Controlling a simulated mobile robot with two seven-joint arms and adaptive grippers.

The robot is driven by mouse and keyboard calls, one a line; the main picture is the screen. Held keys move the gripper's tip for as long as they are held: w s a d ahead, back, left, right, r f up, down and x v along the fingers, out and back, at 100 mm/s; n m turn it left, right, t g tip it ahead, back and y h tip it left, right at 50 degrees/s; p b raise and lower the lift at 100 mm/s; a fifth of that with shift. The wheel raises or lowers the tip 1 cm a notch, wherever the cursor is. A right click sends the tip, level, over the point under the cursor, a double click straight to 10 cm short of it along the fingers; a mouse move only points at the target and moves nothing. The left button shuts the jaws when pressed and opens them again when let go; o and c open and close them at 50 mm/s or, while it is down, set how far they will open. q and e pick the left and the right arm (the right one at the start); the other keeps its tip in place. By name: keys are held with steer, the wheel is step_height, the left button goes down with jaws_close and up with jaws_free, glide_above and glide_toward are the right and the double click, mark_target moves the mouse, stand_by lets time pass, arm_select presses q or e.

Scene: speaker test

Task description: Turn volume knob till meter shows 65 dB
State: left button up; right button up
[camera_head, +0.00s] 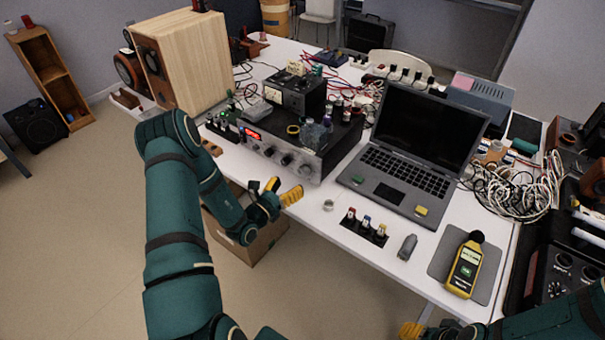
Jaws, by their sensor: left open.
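The amplifier (275,140) is a silver-fronted unit on the white table, with a lit red display (253,135) and several round knobs on its front. The rightmost knob (305,170) faces my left gripper; I cannot read which knob is volume. The yellow sound meter (464,268) with a black foam tip lies on a grey mat at the right; its reading is too small to read. My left gripper (281,191) is open and empty, just in front of and below the amplifier's knobs, apart from them. My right gripper (411,330) shows only a yellow fingertip at the bottom edge.
An open laptop (400,175) stands right of the amplifier. A black strip with coloured plugs (364,227) and a grey cylinder (407,247) lie near the front edge. A wooden speaker (190,60) stands at the back left. A cardboard box (262,243) is below the table.

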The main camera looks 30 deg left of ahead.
mark_target(302, 173)
arm_select(q)
steer(key=w, duration=0.7)
steer(key=shift+w+d+b, duration=0.3)
steer(key=shift+w+b, duration=0.1)
